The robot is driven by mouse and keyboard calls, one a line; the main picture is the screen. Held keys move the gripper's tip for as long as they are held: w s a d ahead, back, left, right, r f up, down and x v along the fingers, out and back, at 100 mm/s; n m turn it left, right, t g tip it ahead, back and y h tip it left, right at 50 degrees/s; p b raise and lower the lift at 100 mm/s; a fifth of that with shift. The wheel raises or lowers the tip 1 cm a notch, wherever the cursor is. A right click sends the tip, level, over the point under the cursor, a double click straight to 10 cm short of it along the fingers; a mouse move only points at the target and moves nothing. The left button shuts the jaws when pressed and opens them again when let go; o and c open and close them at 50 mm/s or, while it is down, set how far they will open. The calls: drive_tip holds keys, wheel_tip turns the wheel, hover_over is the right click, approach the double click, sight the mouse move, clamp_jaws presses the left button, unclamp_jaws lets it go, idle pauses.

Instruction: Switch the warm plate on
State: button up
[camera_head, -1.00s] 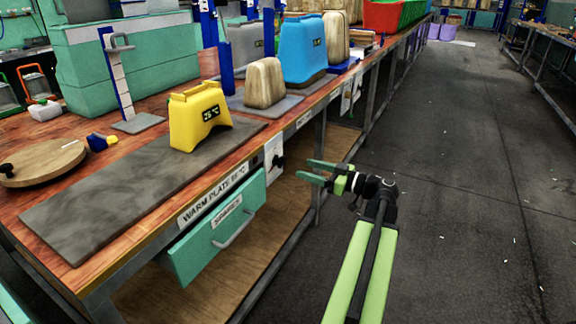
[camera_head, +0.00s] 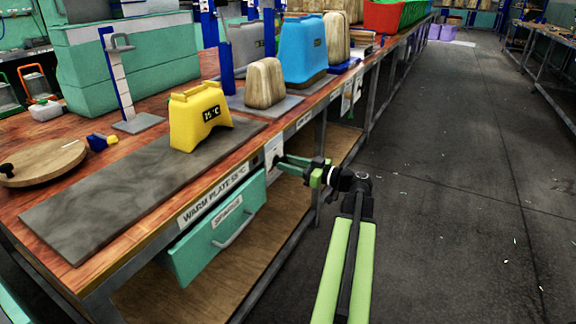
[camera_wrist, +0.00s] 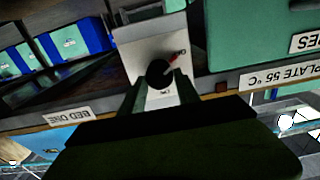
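The warm plate (camera_head: 110,195) is a long dark grey slab on the wooden bench. Its label (camera_head: 212,197), "WARM PLATE 55 °C", is on the bench's front edge. A pale switch panel (camera_head: 273,147) hangs right of the label. In the wrist view, upside down, the panel (camera_wrist: 136,42) carries a round black knob (camera_wrist: 160,74) with a red-tipped pointer slanting up right. My gripper (camera_head: 288,166) is at the panel and hides most of the knob in the head view. In the wrist view my open gripper (camera_wrist: 160,84) has a finger on each side of the knob; contact is unclear.
A teal drawer (camera_head: 215,232) juts out below the label. Farther along are a blue block (camera_head: 303,50) and more panels (camera_head: 346,100).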

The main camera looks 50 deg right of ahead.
drive_tip(key=c, duration=0.5)
drive_tip(key=shift+a, duration=0.35)
clamp_jaws()
drive_tip(key=shift+d, duration=0.25)
drive_tip(key=m, duration=1.2)
drive_tip(key=shift+d+f, duration=0.1)
drive_tip(key=shift+d, duration=0.15)
drive_tip(key=m, duration=0.6)
drive_tip(key=shift+d+f+m, duration=0.1)
drive_tip(key=shift+m, duration=0.2)
drive_tip(key=m, duration=0.5)
drive_tip(key=shift+f+b, duration=0.1)
drive_tip(key=shift+b, duration=0.2)
drive_tip(key=shift+m, duration=0.3)
drive_tip(key=o, duration=1.3)
unclamp_jaws()
